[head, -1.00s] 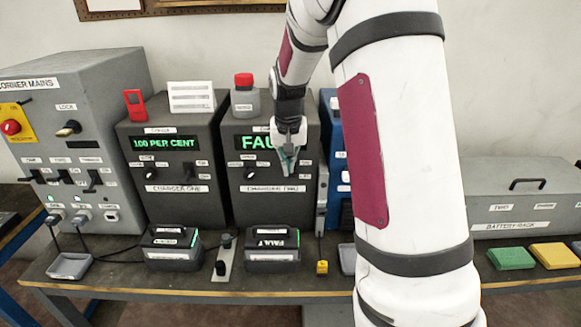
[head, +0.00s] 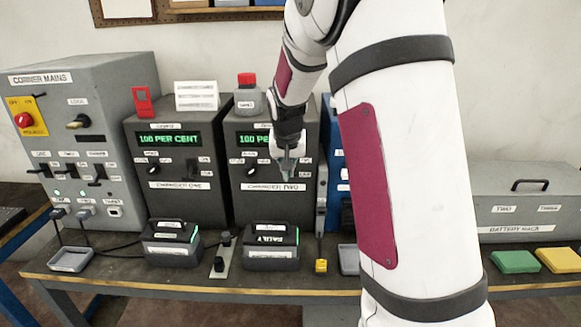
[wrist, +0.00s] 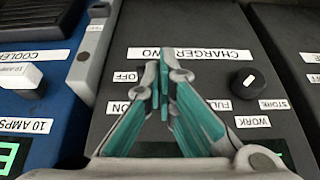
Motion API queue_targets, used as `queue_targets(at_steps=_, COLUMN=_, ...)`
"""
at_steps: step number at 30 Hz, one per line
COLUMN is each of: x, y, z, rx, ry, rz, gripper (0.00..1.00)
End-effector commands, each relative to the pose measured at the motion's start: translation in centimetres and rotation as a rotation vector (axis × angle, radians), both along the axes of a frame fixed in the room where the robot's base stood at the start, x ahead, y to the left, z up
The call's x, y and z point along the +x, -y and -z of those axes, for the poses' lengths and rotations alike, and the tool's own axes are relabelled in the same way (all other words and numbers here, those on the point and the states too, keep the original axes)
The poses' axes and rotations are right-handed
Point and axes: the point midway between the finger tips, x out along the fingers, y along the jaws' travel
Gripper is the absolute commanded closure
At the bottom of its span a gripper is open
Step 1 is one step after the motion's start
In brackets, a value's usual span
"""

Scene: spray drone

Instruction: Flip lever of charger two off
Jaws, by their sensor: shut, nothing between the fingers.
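In the wrist view the face appears upside down, with the "CHARGER TWO" label (wrist: 190,54) beyond my fingertips (wrist: 165,65). The OFF label (wrist: 125,77) and ON label (wrist: 119,108) lie just left of the fingers. The lever is hidden behind my fingers, so its position and any contact cannot be told.
A black selector knob (wrist: 243,82) sits to the right of my fingers in the wrist view. Charger one (head: 185,205) stands left of charger two, the blue cooler unit (wrist: 30,115) on its other side. A battery (head: 271,259) lies on the bench below. My arm hides the middle right.

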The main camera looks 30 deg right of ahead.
Motion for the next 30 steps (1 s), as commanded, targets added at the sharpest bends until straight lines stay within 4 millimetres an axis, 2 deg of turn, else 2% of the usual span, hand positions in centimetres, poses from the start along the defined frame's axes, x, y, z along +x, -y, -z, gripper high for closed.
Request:
queue_targets(at_steps=5, x=-0.1, y=-0.5, z=1.0, rx=-0.063, ry=0.092, rz=-0.006, gripper=1.00)
queue_targets(at_steps=15, x=-0.4, y=-0.4, z=2.4, rx=-0.062, ry=0.091, rz=0.000, gripper=1.00)
queue_targets(at_steps=30, x=-0.5, y=-0.4, z=1.5, rx=-0.063, ry=0.092, rz=-0.001, gripper=1.00)
